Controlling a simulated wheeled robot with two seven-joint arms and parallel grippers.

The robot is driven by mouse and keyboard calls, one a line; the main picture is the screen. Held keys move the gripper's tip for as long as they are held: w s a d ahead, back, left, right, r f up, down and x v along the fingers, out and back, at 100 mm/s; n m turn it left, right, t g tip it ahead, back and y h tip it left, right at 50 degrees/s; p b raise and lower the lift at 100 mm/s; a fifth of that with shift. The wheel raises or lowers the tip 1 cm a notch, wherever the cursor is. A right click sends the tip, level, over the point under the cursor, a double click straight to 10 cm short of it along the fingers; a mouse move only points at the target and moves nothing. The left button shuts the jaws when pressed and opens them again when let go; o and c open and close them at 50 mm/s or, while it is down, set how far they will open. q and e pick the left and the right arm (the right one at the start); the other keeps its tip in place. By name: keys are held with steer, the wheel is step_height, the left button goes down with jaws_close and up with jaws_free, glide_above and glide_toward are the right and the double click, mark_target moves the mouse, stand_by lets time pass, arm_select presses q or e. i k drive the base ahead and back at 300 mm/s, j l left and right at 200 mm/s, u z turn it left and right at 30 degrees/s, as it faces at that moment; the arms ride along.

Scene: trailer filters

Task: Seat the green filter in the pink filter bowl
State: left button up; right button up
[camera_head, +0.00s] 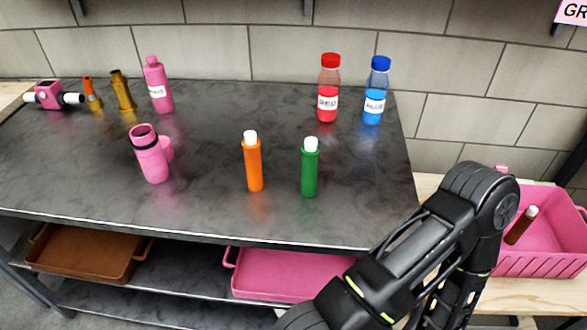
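The green filter (309,172) stands upright on the dark tabletop, right of centre, with a white top. A pink open-topped vessel (151,158) with a dark band and a side piece stands on the left half of the table; it looks like the pink filter bowl. The green filter is outside it, well to its right. I cannot see the inside of the bowl. My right arm comes in at the lower right, but its gripper is not visible. My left arm and gripper are out of view.
An orange filter (253,164) stands between bowl and green filter. A pink bottle (158,86), brass fittings (122,92) and a pink housing (50,95) stand behind left; red (327,92) and blue (375,94) bottles behind right. A pink crate (550,258) holds a brown filter (521,226).

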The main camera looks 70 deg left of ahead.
mark_target(145, 142)
steer(key=u, duration=0.45)
steer(key=l+u, duration=0.15)
steer(key=u, duration=0.35)
steer(key=i+l+u, duration=0.1)
steer(key=u, duration=0.35)
steer(key=l+u, duration=0.1)
steer(key=u, duration=0.35)
steer(key=l+u, duration=0.1)
steer(key=u, duration=0.35)
steer(key=l+u, duration=0.1)
steer(key=u, duration=0.4)
